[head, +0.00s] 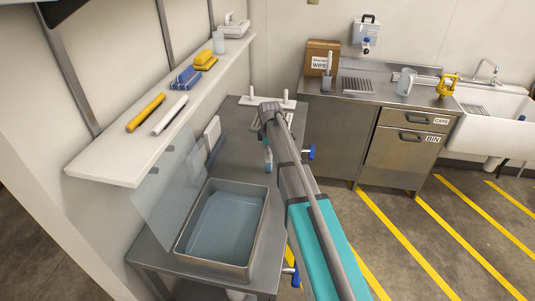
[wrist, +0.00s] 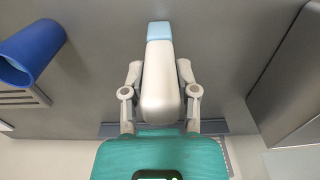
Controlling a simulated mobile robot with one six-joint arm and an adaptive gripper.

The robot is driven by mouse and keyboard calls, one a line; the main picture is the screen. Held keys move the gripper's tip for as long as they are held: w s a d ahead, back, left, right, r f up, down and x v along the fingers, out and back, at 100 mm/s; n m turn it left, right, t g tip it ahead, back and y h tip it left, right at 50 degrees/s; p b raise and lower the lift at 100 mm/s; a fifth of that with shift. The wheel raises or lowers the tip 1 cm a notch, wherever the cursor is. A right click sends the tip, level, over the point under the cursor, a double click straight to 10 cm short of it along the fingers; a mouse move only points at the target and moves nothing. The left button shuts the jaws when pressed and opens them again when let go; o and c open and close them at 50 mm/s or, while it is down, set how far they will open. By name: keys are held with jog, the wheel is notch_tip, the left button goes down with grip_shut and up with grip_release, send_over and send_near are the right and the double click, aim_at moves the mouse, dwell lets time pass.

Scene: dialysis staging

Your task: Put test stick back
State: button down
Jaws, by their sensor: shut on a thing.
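The test stick (wrist: 157,88) is white with a light blue end. In the wrist view it lies between the two fingers of my gripper (wrist: 160,72), which is shut on it, and its blue end points away from the wrist. In the head view the stick (head: 268,158) shows as a small pale piece with a blue part under the end of my arm, above the steel bench. My arm hides most of my gripper there. A white stand with upright pegs (head: 287,97) is at the bench's far end, partly behind my arm; I cannot tell whether it is the stick's holder.
A steel basin of water (head: 262,222) is at the bench's near end, with a clear panel (head: 168,200) beside it. The shelf (head: 100,163) at left holds a yellow and a white rod and other items. A blue cylindrical thing (wrist: 30,48) is left of the stick.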

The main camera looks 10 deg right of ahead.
jog(key=shift+f, duration=0.15)
jog(key=shift+c, duration=1.9)
grip_release()
jog(key=shift+r, duration=0.2)
notch_tip(320, 180, up, 12)
jog(key=p, duration=1.2)
jog(key=shift+s, duration=0.25)
jog(key=s+m, duration=1.3)
jog(key=s, duration=1.5)
jog(key=shift+a+m, duration=0.3)
jog(key=shift+a, duration=0.05)
